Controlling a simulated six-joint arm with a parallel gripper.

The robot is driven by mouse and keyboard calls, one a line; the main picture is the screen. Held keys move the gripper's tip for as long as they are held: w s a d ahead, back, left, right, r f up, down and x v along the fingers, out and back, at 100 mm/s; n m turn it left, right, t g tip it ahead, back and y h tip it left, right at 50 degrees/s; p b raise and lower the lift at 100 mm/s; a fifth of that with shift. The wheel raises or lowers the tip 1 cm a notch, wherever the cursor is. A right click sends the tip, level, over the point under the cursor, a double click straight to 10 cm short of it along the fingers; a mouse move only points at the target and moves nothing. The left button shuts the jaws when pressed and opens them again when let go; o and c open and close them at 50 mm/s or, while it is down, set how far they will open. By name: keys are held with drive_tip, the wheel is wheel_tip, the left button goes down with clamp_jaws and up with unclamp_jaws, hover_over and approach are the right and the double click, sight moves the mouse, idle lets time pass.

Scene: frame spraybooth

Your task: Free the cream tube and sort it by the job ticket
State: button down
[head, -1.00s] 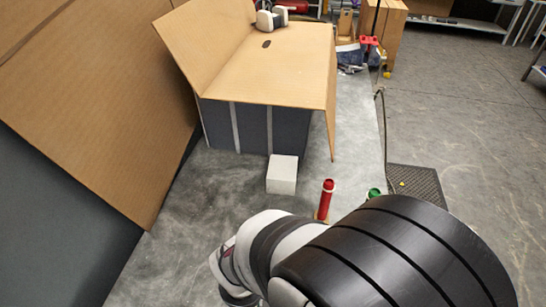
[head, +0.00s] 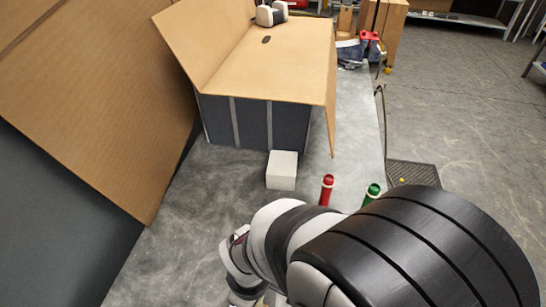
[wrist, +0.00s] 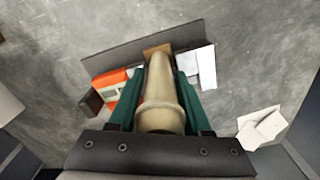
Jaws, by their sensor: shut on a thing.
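The cream tube (wrist: 160,105) is in the wrist view, lengthwise between the two green fingers of my gripper (wrist: 160,92). The fingers are shut on it, one along each side. A wider collar rings it near the palm, and its far end narrows towards a brown piece (wrist: 158,50). I cannot tell whether the tube touches anything there. In the head view my arm hides the tube and the fingertips. I cannot make out a readable job ticket; white sheets (wrist: 262,128) lie at the right in the wrist view, with no legible writing.
A red tube (head: 326,191) and a green tube (head: 371,194) stand beside my arm. A white block (head: 282,170) sits before the cardboard-topped box (head: 270,62). The wrist view shows a dark board (wrist: 115,62), an orange-and-white box (wrist: 110,85) and white slips (wrist: 205,70). Bare bench lies left.

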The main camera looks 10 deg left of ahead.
drive_tip(key=d, duration=0.5)
drive_tip(key=shift+w, duration=0.25)
idle(0.3)
wheel_tip(320, 180, up, 7)
idle(1.3)
drive_tip(key=shift+d, duration=0.1)
